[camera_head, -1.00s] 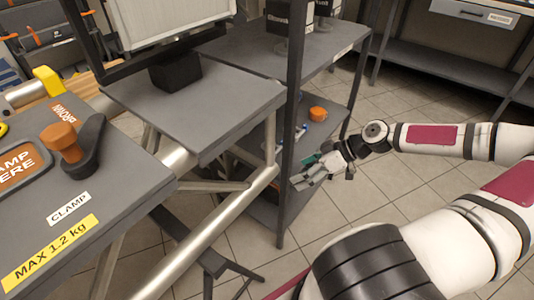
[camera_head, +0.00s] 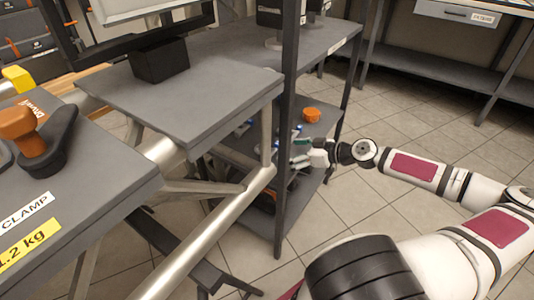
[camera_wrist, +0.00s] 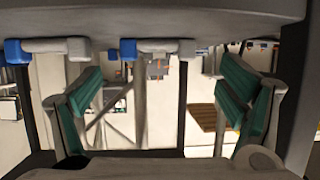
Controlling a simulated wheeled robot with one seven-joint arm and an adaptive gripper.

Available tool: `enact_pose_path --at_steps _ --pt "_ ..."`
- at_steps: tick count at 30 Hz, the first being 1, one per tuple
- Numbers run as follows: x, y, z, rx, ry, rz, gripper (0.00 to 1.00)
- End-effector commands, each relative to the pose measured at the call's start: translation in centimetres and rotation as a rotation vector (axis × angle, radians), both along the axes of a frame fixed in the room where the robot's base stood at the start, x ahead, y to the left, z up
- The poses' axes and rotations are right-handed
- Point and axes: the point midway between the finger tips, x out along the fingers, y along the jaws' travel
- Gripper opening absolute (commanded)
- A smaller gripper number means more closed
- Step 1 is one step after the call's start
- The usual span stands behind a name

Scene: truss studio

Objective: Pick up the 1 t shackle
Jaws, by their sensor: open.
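My gripper (camera_head: 302,152) reaches into the grey shelf unit from its right side, at the level of the middle shelf. In the wrist view my gripper (camera_wrist: 158,105) is open, with its green-padded fingers apart at left and right. A grey shackle-like piece with blue ends (camera_wrist: 155,45) shows at the upper middle, between the fingers and apart from them. A similar blue-ended piece (camera_wrist: 55,47) is at upper left, above the left finger. Small blue parts (camera_head: 241,128) show on the middle shelf in the head view. I cannot read which piece is the 1 t shackle.
A dark upright post (camera_head: 286,130) stands just left of my gripper. An orange round item (camera_head: 311,115) sits on the shelf behind it. The upper shelf (camera_head: 225,50) is above. A silver tube frame (camera_head: 215,225) is at front left. The tiled floor at right is clear.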

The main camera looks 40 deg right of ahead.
Motion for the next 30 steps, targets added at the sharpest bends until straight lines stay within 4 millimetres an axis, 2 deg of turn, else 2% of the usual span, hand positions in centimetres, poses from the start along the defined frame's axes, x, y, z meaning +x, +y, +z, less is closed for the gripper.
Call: enact_pose_path --at_steps 5,15,24,25,30 --pt "0.9 0.4 -0.4 -0.002 0.0 0.002 0.89" --pt "4.8 1.8 -1.6 -0.002 0.001 0.002 0.89" --pt "5.3 2.0 -1.7 0.0 0.001 -0.001 0.89" --pt "5.3 2.0 -1.7 0.0 0.001 -0.001 0.87" --pt "5.3 2.0 -1.7 -0.001 0.001 -0.001 0.49"
